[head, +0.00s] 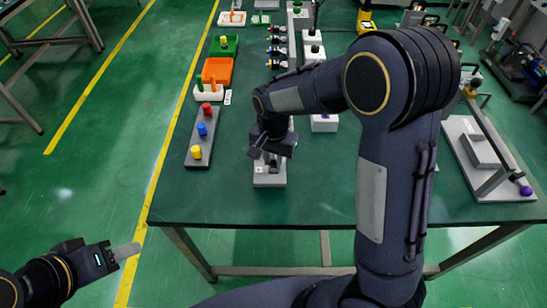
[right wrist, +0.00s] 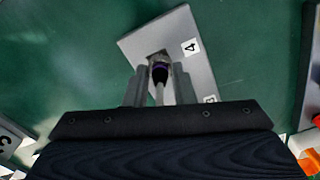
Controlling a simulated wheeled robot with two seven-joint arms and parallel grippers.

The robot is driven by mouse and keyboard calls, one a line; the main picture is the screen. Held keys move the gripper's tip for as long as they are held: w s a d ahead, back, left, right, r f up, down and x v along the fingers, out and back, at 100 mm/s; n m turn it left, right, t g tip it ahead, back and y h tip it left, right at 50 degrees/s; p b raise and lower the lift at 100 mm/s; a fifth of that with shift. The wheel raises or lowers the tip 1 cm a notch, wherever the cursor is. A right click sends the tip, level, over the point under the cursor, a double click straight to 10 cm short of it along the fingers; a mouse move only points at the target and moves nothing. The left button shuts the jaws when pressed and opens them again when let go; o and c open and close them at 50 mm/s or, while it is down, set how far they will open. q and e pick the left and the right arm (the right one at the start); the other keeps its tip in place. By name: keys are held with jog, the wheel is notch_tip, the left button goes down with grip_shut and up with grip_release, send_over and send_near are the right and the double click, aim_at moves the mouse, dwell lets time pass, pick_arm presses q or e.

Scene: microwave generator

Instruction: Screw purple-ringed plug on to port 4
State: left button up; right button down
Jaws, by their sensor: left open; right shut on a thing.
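In the right wrist view, the plug (right wrist: 159,74), dark with a purple ring, is between the fingers of my right gripper (right wrist: 160,80), which is shut on it. The plug is at the metal port fitting on a grey block (right wrist: 175,28) beside a white label "4" (right wrist: 191,46). Whether it is threaded on cannot be told. In the head view, my right gripper (head: 270,157) is low over the grey block (head: 269,182) near the table's front; the plug is hidden there. My left gripper (head: 125,252) is open and empty, off the table at the lower left.
A grey board (head: 201,137) with red, blue and yellow knobs lies left of the block. Orange (head: 217,71) and green (head: 224,46) trays stand behind it. A grey fixture (head: 482,150) is at the right. The table's front (head: 250,210) is clear.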

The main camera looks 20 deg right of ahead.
dwell(0.3)
jog(key=c, duration=1.2)
grip_release()
notch_tip(320, 180, up, 8)
jog(key=shift+f, duration=0.25)
jog(key=shift+r, duration=0.2)
